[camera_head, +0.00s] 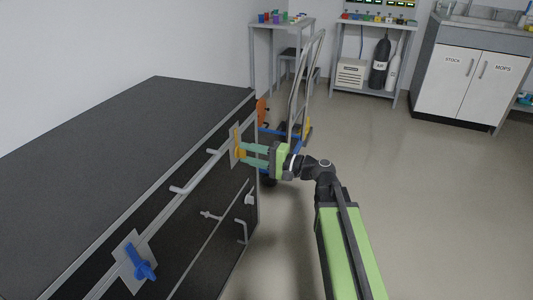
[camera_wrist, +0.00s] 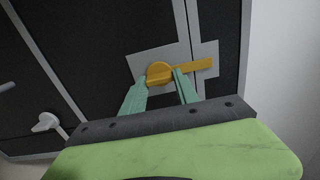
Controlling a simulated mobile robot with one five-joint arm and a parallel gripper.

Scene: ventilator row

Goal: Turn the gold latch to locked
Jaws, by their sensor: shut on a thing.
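The gold latch (camera_head: 238,140) is on a grey plate at the far end of the dark cabinet's front. Its bar stands roughly upright in the head view. In the wrist view the latch's round hub (camera_wrist: 158,71) sits between my fingertips, and its bar reaches right, past the right finger, across the light plate (camera_wrist: 204,51). My gripper (camera_head: 243,157) has come to the latch from the right, with its green fingers shut on the hub. The fingers (camera_wrist: 161,77) hide a small part of the latch in the wrist view.
A blue latch (camera_head: 140,262) is on the near part of the cabinet front (camera_head: 165,243). Grey bar handles (camera_head: 197,174) stick out from the front. A hand truck (camera_head: 304,90) stands just beyond the cabinet's far end. The floor (camera_head: 420,190) to the right is clear.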

